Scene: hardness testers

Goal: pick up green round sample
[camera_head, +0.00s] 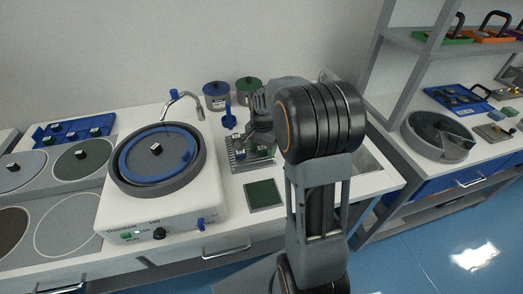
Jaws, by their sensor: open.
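My gripper (243,143) is open over the metal rack (238,166) on the white bench, to the right of the grinding machine. Small pieces sit on the rack beneath and beside it, partly hidden by my arm. A small greenish piece shows there, but I cannot tell whether it is the green round sample. I see nothing held between the fingers, though they are small and partly hidden.
The grinding machine (185,190) with its blue-rimmed bowl and curved tap stands left. Blue-lidded (216,95) and green-lidded (248,93) containers stand behind the rack. A green square pad (263,194) lies in front. A sink (367,163) and shelving (430,45) are right.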

